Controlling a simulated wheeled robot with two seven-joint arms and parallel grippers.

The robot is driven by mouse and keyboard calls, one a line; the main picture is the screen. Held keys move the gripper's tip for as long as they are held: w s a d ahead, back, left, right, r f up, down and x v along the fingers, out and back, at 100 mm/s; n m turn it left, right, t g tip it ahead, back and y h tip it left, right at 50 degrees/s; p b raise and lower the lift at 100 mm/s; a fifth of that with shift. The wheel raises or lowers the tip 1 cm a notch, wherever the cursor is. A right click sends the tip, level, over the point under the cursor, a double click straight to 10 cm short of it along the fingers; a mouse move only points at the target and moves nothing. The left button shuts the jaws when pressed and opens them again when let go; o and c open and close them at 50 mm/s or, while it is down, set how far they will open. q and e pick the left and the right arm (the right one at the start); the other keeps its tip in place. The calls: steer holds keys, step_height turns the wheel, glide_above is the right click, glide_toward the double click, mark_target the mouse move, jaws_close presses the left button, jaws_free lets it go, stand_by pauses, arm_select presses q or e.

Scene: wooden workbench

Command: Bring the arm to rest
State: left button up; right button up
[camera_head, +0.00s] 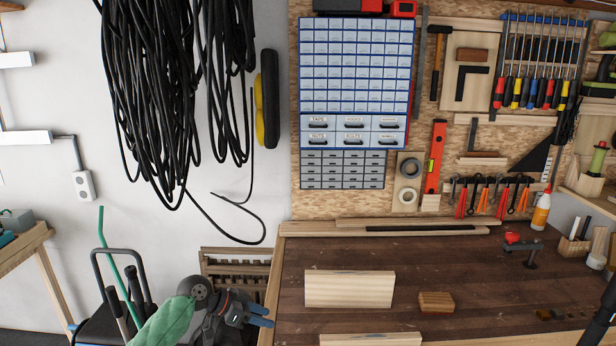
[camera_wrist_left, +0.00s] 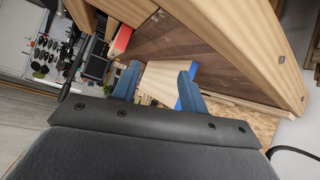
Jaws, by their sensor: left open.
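My left gripper (camera_head: 263,316) has blue fingers and is at the left front edge of the workbench (camera_head: 460,265). Its arm, partly green, comes in from the lower left. In the left wrist view the two blue fingers of my left gripper (camera_wrist_left: 158,84) stand apart with nothing held between them. The bench edge and a pale board appear beyond them. My right gripper does not show in the head view.
A pale wooden board (camera_head: 349,289) and a small wooden block (camera_head: 436,302) are on the bench. Another pale board (camera_head: 370,340) is at the front. A red-handled clamp (camera_head: 522,250) and a glue bottle (camera_head: 541,210) are at the back right. Black cables (camera_head: 150,90) hang on the left wall.

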arm_select(q)
steer(key=w+a+f+n+t+y, duration=0.3)
steer(key=w+a+n+t+y, duration=0.1)
steer(key=w+a, duration=0.25)
steer(key=s+a+f+n+t+y, duration=0.1)
steer(key=s+a+f+n+y, duration=0.2)
steer(key=f, duration=0.8)
steer(key=s+a+f+n+y, duration=0.2)
steer(key=f+y, duration=0.1)
steer(key=f, duration=0.8)
steer(key=s+d+f+g+y, duration=0.1)
steer(key=s+f+g, duration=0.1)
steer(key=s+f, duration=1.6)
steer(key=s+d+f+g, duration=0.1)
steer(key=s+f, duration=0.2)
steer(key=s, duration=0.7)
steer(key=s+d+f+n+g, duration=0.1)
steer(key=s+f, duration=0.3)
steer(key=s, duration=0.5)
steer(key=s+d+f+g, duration=0.2)
steer(key=s+d+f, duration=0.1)
steer(key=s, duration=0.7)
steer(key=shift+s+f+n+h, duration=0.3)
steer(key=shift+f+n+h, duration=0.1)
steer(key=shift+f, duration=0.3)
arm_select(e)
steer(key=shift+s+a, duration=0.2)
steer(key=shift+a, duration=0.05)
